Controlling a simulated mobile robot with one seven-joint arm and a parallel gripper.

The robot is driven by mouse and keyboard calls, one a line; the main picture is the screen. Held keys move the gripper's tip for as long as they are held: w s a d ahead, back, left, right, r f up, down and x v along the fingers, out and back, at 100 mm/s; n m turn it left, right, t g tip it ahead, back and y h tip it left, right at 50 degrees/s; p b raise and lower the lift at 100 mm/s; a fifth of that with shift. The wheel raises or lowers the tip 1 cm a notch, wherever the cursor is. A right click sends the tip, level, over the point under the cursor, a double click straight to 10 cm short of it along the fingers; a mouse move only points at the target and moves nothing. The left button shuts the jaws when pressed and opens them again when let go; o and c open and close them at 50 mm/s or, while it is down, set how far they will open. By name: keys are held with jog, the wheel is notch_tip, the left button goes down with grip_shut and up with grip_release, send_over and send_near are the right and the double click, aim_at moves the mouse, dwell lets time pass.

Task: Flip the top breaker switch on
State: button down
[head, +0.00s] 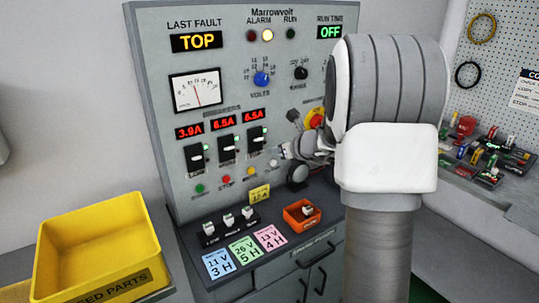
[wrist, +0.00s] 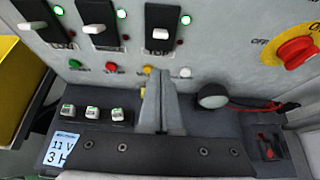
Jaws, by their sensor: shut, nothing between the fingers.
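Three black breaker switches with pale levers stand in a row on the grey panel: left (head: 195,157), middle (head: 227,150) and right (head: 256,139). They also show in the wrist view as left (wrist: 33,25), middle (wrist: 95,24) and right (wrist: 161,32). A green lamp is lit beside each. In the head view my gripper (head: 288,151) is partly hidden by my arm, right of the breakers.
A red rotary switch (head: 313,118) on yellow is close to my gripper. A yellow bin (head: 75,220) stands left.

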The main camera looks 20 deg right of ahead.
jog(key=s+r, duration=0.3)
jog(key=shift+s+d+r+p, duration=0.2)
jog(key=shift+d+r+p, duration=0.1)
jog(key=shift+d+r, duration=0.1)
jog(key=shift+a, duration=0.1)
jog(key=s+a+r+n+g+y, duration=0.1)
jog(key=s+a+r+n+g, duration=0.1)
jog(key=s+a+n, duration=0.6)
jog(key=s+a+r+n+g+y, duration=0.2)
jog(key=s+a+r+n, duration=0.1)
jog(key=s+a+n, duration=0.5)
jog(key=s+f+n+g+h, duration=0.2)
jog(key=s+n+h, duration=0.3)
jog(key=s+n, duration=1.1)
jog(key=shift+s+a+f+n, duration=0.15)
jog(key=shift+s+f+n, duration=0.1)
jog(key=shift+f+n, duration=0.55)
